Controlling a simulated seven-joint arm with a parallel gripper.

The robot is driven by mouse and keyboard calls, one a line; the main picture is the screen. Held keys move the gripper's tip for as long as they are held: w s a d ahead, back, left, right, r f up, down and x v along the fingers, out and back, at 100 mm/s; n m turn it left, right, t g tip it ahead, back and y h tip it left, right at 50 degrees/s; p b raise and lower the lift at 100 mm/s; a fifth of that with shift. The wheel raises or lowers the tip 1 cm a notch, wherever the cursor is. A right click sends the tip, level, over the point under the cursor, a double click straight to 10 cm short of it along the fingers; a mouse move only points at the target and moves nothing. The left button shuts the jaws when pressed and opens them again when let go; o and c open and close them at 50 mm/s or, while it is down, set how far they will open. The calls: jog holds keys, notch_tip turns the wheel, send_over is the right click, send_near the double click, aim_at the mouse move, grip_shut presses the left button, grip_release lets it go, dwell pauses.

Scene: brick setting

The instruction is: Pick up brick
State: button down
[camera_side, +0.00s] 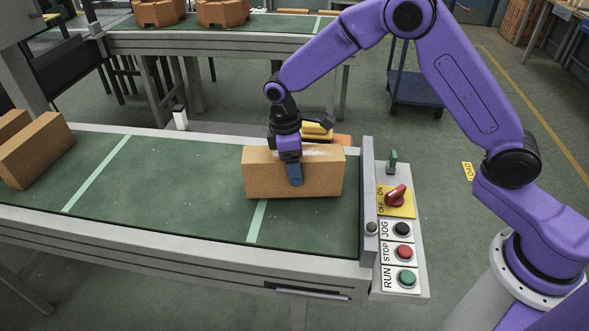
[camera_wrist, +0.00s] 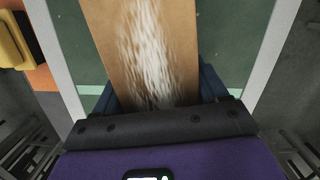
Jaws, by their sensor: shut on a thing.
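A tan brick (camera_side: 320,178) is at the right end of the green conveyor belt (camera_side: 175,188), close to the end stop. My gripper (camera_side: 291,170) is over its middle, with one blue finger against the brick's near face. In the wrist view the brick (camera_wrist: 140,35) runs up from between the two blue fingers (camera_wrist: 160,95), one on each side. Its top carries whitish streaks. My gripper is shut on this brick. I cannot tell whether the brick rests on the belt or is slightly raised. The far finger is hidden in the side view.
More bricks (camera_side: 38,150) lie at the belt's left end. A control panel (camera_side: 397,235) with a red switch and buttons stands right of the belt. A yellow and orange object (camera_side: 318,132) is just behind the brick. The belt's middle is clear.

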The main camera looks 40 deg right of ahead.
aim_at(316, 157)
jog(key=s+d+r, duration=0.2)
jog(key=s+r, duration=0.4)
jog(key=s, duration=0.1)
jog(key=s+d+r, duration=0.3)
jog(key=s+r, duration=0.2)
jog(key=s, duration=0.1)
jog(key=w+a+f+n, duration=0.1)
jog(key=w+n, duration=0.1)
jog(key=n, duration=0.3)
jog(key=w+f+n+t, duration=0.1)
jog(key=w+n, duration=0.2)
jog(key=n, duration=0.2)
jog(key=w+a+f+n+t, duration=0.1)
jog(key=w+n, duration=0.2)
jog(key=n, duration=0.2)
jog(key=shift+w+a+f+n, duration=0.2)
jog(key=shift+a+n, duration=0.1)
jog(key=shift+n, duration=0.1)
jog(key=w+f, duration=0.2)
jog(key=w+a+f, duration=0.1)
jog(key=w+f, duration=0.1)
jog(key=shift+a+f, duration=0.15)
jog(key=shift+f, duration=0.15)
jog(key=shift+w+a+f, duration=0.15)
jog(key=shift+w+f, duration=0.35)
jog(key=shift+f, duration=0.2)
jog(key=shift+w+f, duration=0.1)
jog(key=shift+f, duration=1.45)
